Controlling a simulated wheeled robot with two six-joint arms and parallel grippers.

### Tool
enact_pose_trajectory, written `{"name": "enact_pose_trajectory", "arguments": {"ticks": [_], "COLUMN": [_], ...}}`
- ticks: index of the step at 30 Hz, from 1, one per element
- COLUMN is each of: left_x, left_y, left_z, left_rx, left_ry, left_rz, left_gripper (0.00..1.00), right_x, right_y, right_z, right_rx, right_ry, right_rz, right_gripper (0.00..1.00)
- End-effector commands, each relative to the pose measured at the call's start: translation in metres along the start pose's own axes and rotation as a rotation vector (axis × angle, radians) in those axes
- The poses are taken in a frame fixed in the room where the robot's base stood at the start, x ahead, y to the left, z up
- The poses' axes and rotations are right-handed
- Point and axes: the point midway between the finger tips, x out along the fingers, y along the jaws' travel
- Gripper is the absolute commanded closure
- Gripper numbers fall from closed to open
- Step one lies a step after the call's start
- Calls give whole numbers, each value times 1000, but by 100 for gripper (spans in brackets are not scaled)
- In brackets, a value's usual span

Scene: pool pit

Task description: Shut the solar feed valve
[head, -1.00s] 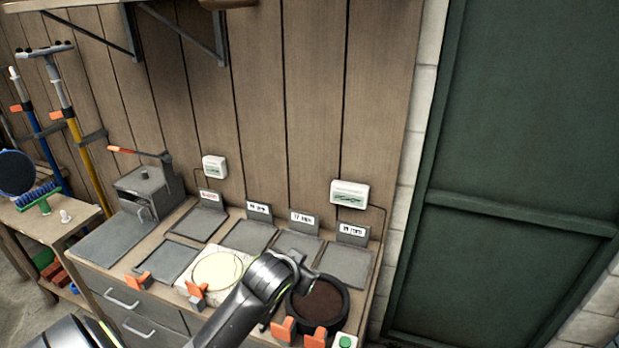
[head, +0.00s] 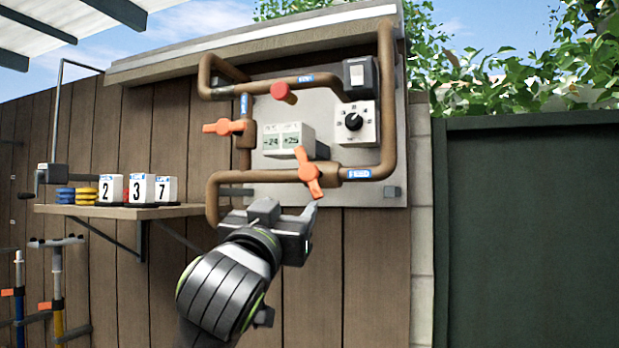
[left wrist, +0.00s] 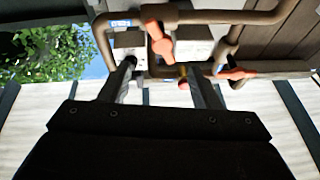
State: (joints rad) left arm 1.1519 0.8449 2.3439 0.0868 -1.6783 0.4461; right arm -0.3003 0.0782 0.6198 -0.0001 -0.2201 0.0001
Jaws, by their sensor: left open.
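Two orange lever valves sit on copper pipework on a wall panel. The lower lever (head: 310,173) stands steep and slightly tilted across a horizontal pipe. The upper-left lever (head: 222,127) lies level across a vertical pipe. The blue pipe labels are too small to read, so I cannot tell which is solar feed. My left gripper (head: 289,212) is open and empty just below the lower lever. In the left wrist view, the lower lever (left wrist: 160,40) shows beyond the gap between the fingers (left wrist: 161,67), apparently untouched. My right gripper is out of view.
The panel also carries a red knob (head: 283,93), a small display (head: 288,139) and a black dial (head: 354,121). A shelf (head: 125,211) with number blocks (head: 141,188) juts out at left. A green door (head: 530,230) stands at right.

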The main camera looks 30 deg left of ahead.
Motion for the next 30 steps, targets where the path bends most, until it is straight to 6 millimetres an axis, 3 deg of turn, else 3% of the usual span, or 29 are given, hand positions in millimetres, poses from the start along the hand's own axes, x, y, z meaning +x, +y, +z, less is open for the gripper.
{"name": "enact_pose_trajectory", "arguments": {"ticks": [3,8,21,30], "left_x": [-1,15,107,156], "left_y": [-3,-4,-4,-5], "left_z": [-13,-15,-19,-19], "left_rx": [-9,-9,-9,-9], "left_ry": [24,19,17,20], "left_rz": [-7,-8,-8,-7], "left_gripper": [43,43,43,43], "right_x": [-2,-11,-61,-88], "right_y": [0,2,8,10], "right_z": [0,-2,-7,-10], "right_rx": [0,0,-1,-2], "right_ry": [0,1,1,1], "right_rz": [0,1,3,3], "right_gripper": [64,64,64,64]}}
